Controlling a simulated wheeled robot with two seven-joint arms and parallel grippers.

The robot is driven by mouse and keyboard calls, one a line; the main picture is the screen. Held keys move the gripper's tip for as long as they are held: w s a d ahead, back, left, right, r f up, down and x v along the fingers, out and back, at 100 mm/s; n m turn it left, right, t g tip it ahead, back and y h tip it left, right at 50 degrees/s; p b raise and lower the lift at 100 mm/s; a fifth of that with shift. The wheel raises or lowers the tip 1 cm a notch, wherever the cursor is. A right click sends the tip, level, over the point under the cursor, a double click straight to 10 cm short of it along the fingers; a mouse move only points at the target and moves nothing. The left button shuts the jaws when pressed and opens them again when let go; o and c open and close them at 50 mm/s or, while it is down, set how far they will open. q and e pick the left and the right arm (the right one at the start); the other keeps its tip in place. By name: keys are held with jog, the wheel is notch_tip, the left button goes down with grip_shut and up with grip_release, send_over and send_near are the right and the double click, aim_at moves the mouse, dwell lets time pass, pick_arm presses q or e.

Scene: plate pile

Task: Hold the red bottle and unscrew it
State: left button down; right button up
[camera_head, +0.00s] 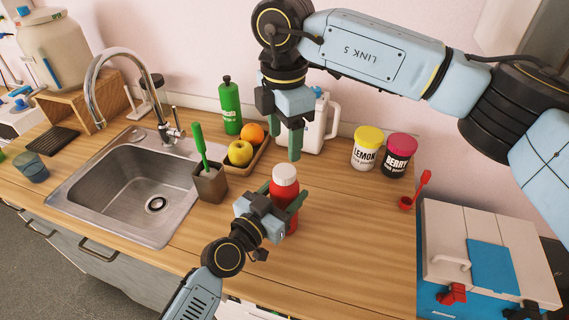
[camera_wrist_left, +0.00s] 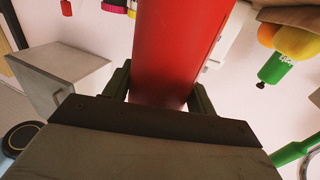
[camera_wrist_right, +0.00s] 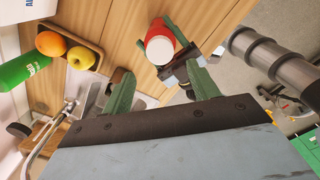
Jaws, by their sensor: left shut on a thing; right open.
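The red bottle (camera_head: 285,190) with a white cap (camera_head: 285,174) stands upright on the wooden counter. My left gripper (camera_head: 285,212) is shut around the bottle's body; the left wrist view shows the red body (camera_wrist_left: 180,50) between its fingers. My right gripper (camera_head: 288,140) is open and empty, above and behind the bottle, with its green fingers pointing down. The right wrist view shows the white cap (camera_wrist_right: 160,50) beyond and between the right fingers, apart from them.
A tray with an apple (camera_head: 240,153) and an orange (camera_head: 252,132), a green bottle (camera_head: 230,105) and a white jug (camera_head: 318,125) stand behind. Yellow-lidded (camera_head: 367,148) and pink-lidded (camera_head: 398,155) jars stand to the right. The sink (camera_head: 135,185) is left. Counter right of the bottle is clear.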

aim_at(284, 171)
jog(key=shift+f, duration=4)
